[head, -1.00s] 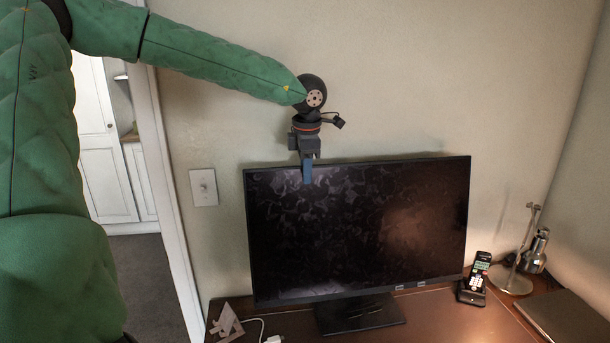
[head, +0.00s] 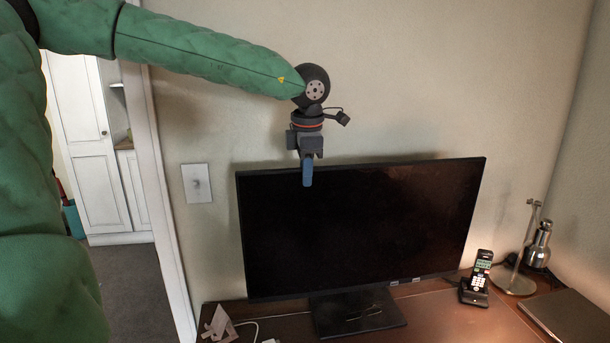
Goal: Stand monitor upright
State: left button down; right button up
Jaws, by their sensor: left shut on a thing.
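The black monitor (head: 360,225) stands upright on its stand (head: 358,313) on the desk, in the middle of the head view. Its screen faces me and its top edge slopes slightly up to the right. My left gripper (head: 307,175) comes down from above and is shut on the monitor's top edge, left of its middle. One blue finger shows in front of the screen; the finger behind is hidden by the monitor. My right gripper is not in view.
A cordless phone (head: 477,284) in its cradle, a metal desk lamp (head: 537,247) and a closed laptop-like slab (head: 566,316) are right of the monitor. A small triangular object (head: 218,326) and white cable lie at left. The wall is close behind.

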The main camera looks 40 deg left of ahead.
pick_arm(q)
jog(key=c, duration=1.2)
grip_release()
jog(key=shift+c, duration=0.2)
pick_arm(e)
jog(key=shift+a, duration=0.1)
pick_arm(q)
jog(key=r, duration=0.2)
jog(key=r+b, duration=0.1)
jog(key=r, duration=0.3)
jog(key=shift+s+d+r+b, duration=0.2)
jog(key=shift+d+r+b, duration=0.05)
jog(key=shift+r+b, duration=0.1)
jog(key=shift+r, duration=0.45)
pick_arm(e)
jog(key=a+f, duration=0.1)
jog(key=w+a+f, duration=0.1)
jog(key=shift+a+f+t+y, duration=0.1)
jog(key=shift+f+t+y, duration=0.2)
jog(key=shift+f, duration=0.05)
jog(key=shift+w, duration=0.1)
